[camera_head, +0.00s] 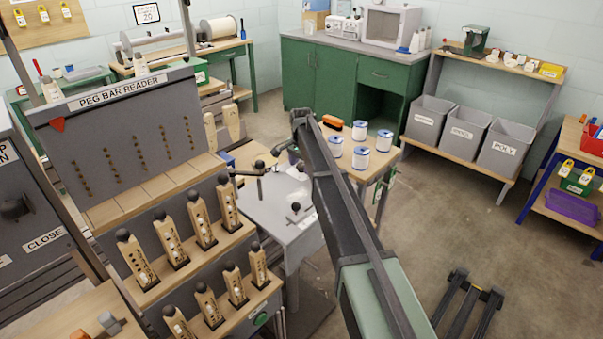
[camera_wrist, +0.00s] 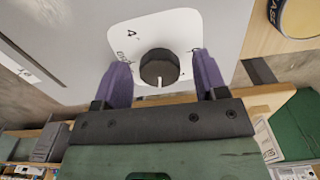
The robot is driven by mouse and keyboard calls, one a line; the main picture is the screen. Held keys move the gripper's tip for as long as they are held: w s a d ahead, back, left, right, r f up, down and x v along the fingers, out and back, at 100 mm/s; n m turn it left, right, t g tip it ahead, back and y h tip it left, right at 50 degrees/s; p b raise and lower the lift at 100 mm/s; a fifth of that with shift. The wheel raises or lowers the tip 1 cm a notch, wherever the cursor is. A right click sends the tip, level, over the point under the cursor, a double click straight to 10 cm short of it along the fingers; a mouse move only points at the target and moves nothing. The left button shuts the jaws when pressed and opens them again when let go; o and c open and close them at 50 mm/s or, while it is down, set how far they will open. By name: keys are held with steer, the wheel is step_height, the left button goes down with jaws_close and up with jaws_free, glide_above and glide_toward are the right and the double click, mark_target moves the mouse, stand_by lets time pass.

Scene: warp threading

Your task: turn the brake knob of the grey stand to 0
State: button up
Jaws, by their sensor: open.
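In the wrist view, the dark round brake knob (camera_wrist: 159,65) sits on a white dial plate (camera_wrist: 185,30) on the grey stand (camera_wrist: 85,22). A white pointer mark on the knob points down toward my gripper's palm. A "4" shows at the plate's upper left with partly readable lettering near it; I cannot make out a 0. My gripper (camera_wrist: 162,78) is open, one purple finger on each side of the knob, with visible gaps to it. In the head view the grey stand (camera_head: 278,208) is left of my arm; I cannot make out the knob or gripper there.
The peg bar reader (camera_head: 115,120), with several wooden pegs, stands left of the stand. A small wooden table (camera_head: 372,172) with several blue-and-white spools is behind my arm. Grey bins (camera_head: 470,133) are at the right. The floor (camera_head: 430,215) between is mostly clear.

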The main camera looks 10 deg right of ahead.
steer(key=shift+r, duration=0.15)
steer(key=shift+c, duration=0.2)
steer(key=c, duration=0.9)
steer(key=shift+n, duration=0.5)
steer(key=n, duration=0.3)
steer(key=shift+n, duration=0.4)
steer(key=n, duration=1)
steer(key=shift+n, duration=0.4)
steer(key=n, duration=0.5)
steer(key=shift+d, duration=0.1)
